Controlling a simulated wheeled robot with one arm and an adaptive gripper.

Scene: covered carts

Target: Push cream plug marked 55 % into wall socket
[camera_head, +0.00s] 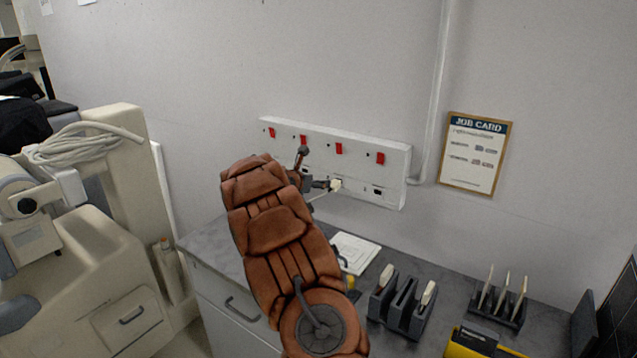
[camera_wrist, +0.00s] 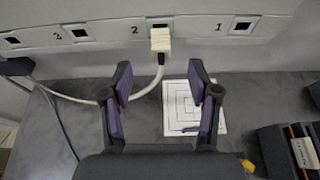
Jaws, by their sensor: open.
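The cream plug (camera_wrist: 160,41) is at the wall socket marked 2, with its pale cable hanging down and curving left. It also shows in the head view (camera_head: 336,185), against the white wall socket strip (camera_head: 385,193). I cannot tell how deep it sits, and no 55 % marking is readable. The same strip spans the top of the wrist view (camera_wrist: 200,28), with dark openings. My gripper (camera_wrist: 160,68) is open and empty, its two fingers apart, below and nearer than the plug. In the head view my gripper (camera_head: 318,168) is near the strip, partly hidden by my arm.
A grey worktop (camera_head: 455,287) runs below the strip. On it lie a white sheet with nested squares (camera_head: 355,250), a dark holder with cream-topped pieces (camera_head: 402,308), a slotted rack (camera_head: 497,307) and a yellow object (camera_head: 470,349). A job card (camera_head: 475,154) hangs at right.

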